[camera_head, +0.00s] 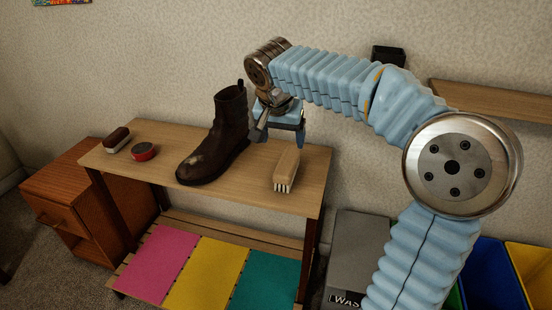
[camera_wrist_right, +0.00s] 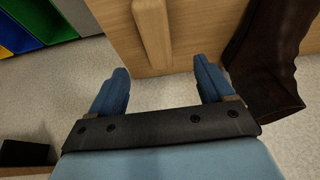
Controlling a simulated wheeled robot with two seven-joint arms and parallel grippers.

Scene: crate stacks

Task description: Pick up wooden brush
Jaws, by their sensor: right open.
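The wooden brush (camera_head: 286,168) lies on the table top near its right end, with a light wood back and pale bristles at the near end. In the right wrist view its wooden back (camera_wrist_right: 152,32) shows beyond the fingertips, roughly between their lines. My right gripper (camera_head: 279,137) is above and behind the brush, with its fingers pointing down. In the wrist view the right gripper (camera_wrist_right: 160,82) has its two blue fingers wide apart with nothing between them. It is apart from the brush. My left gripper is not in view.
A dark brown boot (camera_head: 217,140) stands just left of the right gripper; it also shows in the wrist view (camera_wrist_right: 265,60). A dark brush (camera_head: 117,139) and a round red tin (camera_head: 143,151) sit at the left of the table (camera_head: 165,175). A wall shelf (camera_head: 490,100) is at right.

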